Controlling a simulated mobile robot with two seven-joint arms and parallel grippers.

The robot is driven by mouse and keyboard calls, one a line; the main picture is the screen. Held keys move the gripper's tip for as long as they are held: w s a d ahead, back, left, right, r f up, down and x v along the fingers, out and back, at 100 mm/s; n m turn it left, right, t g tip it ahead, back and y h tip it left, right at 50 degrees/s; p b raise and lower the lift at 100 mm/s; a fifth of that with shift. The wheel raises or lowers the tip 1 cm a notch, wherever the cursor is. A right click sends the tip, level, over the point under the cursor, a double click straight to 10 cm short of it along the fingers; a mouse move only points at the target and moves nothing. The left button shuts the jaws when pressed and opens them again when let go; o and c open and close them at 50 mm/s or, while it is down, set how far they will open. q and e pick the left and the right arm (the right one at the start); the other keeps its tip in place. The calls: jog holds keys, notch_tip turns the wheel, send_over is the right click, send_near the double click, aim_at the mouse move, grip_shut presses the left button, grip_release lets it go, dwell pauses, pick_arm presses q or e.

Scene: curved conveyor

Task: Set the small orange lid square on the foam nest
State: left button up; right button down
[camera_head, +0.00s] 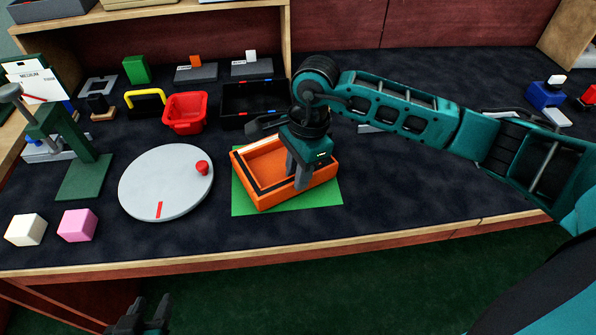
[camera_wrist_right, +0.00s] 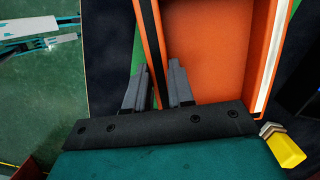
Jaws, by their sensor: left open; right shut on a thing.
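An open orange tray-like piece (camera_head: 262,160) with a raised wall and dark edging is over a green sheet (camera_head: 243,202); it is the likely lid. It sits turned relative to the sheet. My right gripper (camera_head: 300,178) is shut on its near wall, and the wall shows between the fingers in the right wrist view (camera_wrist_right: 158,85). I cannot tell whether the piece rests on the sheet or is slightly raised. No foam nest can be made out for certain; what lies under the piece is hidden. My left gripper (camera_head: 140,318) is open and empty, below the table's front edge.
A grey round disc (camera_head: 165,180) with a red knob lies left of the sheet. A red bin (camera_head: 185,113) and a black tray (camera_head: 250,105) stand behind. White (camera_head: 25,229) and pink (camera_head: 77,225) blocks sit front left.

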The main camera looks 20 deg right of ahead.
jog(key=shift+f, duration=0.2)
jog(key=c, duration=1)
grip_release()
